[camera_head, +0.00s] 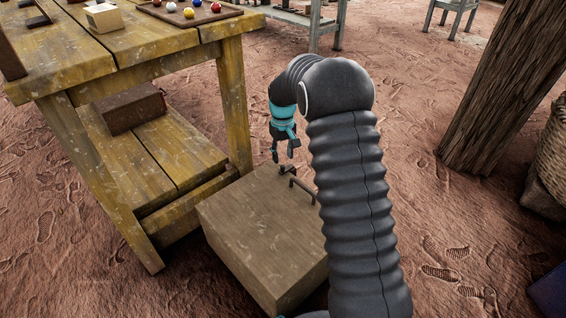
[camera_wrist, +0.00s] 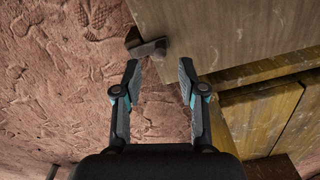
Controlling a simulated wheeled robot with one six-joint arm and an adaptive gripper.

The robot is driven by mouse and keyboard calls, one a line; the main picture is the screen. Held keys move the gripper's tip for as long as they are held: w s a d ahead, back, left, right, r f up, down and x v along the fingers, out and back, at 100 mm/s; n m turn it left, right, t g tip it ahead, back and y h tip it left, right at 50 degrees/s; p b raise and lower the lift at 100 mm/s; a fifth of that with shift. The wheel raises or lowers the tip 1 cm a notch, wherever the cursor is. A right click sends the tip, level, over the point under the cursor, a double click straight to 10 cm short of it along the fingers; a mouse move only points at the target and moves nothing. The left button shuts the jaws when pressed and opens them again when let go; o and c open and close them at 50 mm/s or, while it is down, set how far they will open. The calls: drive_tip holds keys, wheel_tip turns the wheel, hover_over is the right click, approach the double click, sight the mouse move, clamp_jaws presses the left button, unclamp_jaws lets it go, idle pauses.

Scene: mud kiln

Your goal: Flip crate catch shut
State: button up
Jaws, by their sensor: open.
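The wooden crate (camera_head: 262,232) stands on the ground beside the yellow table, its lid down. A small dark catch (camera_head: 287,170) sits at its far edge, below my gripper (camera_head: 283,154). In the wrist view the crate (camera_wrist: 225,28) fills the upper right, and the catch (camera_wrist: 148,48) juts past its edge over the ground. My gripper (camera_wrist: 159,68) is open and empty. The catch lies ahead of the fingertips, nearer the left one, with no clear contact. My arm hides the crate's right side in the head view.
A dark bent handle (camera_head: 303,187) is on the crate near the catch. The yellow table (camera_head: 160,62) stands close on the left, with a brown box (camera_head: 130,108) on its lower shelf. A thick wooden post (camera_head: 508,85) stands at right. Open ground lies beyond the crate.

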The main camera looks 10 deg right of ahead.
sight(283, 166)
wheel_tip(283, 166, up, 7)
idle(0.3)
idle(0.4)
drive_tip(key=s+f+m, duration=0.1)
drive_tip(key=s+f, duration=0.1)
drive_tip(key=s, duration=0.5)
drive_tip(key=s+d+r+t+p, duration=0.1)
drive_tip(key=s+r+t+p, duration=0.1)
drive_tip(key=s+r, duration=0.5)
drive_tip(key=s+d+r+m+t+p, duration=0.1)
drive_tip(key=s+r+p, duration=0.1)
drive_tip(key=s+r, duration=0.6)
drive_tip(key=s+d+r+m+t+p, duration=0.1)
drive_tip(key=s+r, duration=0.6)
drive_tip(key=s, duration=1.1)
drive_tip(key=shift+d+r+t+p, duration=0.2)
drive_tip(key=shift+r+t+p, duration=0.15)
drive_tip(key=shift+t+p, duration=0.55)
